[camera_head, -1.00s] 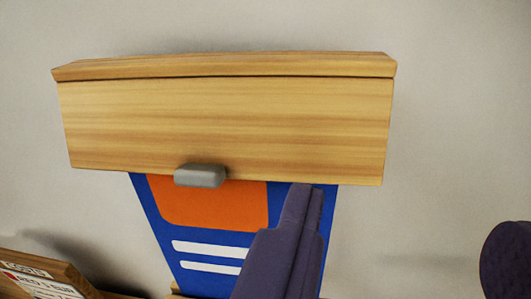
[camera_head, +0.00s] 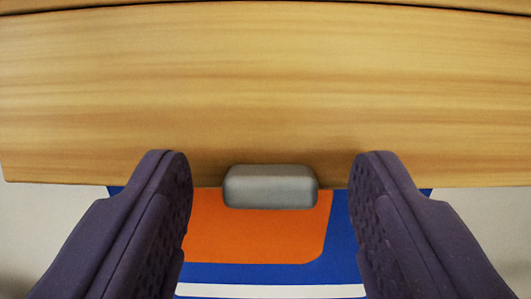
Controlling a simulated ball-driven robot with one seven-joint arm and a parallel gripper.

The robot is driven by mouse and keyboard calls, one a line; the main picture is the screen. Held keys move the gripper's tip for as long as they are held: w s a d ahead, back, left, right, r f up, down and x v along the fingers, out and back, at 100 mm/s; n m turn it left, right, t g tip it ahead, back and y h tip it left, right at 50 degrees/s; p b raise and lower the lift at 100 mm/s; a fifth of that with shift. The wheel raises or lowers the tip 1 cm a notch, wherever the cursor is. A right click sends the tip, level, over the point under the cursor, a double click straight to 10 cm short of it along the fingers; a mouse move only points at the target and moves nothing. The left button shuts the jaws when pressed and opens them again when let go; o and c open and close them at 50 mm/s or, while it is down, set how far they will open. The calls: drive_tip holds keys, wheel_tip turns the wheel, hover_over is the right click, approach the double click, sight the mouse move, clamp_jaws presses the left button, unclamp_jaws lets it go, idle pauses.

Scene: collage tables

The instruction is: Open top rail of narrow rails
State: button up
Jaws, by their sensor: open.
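The top rail (camera_head: 265,90) is a wide light-wood bar that spans the upper part of the view, with a thin dark seam along its top. A small grey handle (camera_head: 270,187) sits at the middle of its lower edge. A blue sheet (camera_head: 342,240) with an orange panel (camera_head: 255,235) and white stripes hangs below the rail. My gripper (camera_head: 272,170) is open, with one dark finger on each side of the handle. Clear gaps show between the handle and both fingers. The fingertips overlap the rail's lower edge in view; whether they touch it I cannot tell.
A pale grey wall (camera_head: 480,225) shows at the lower right, and a strip of it shows at the left. No other object is visible close to the fingers.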

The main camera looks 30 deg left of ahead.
clamp_jaws()
drive_tip(key=shift+r, duration=0.1)
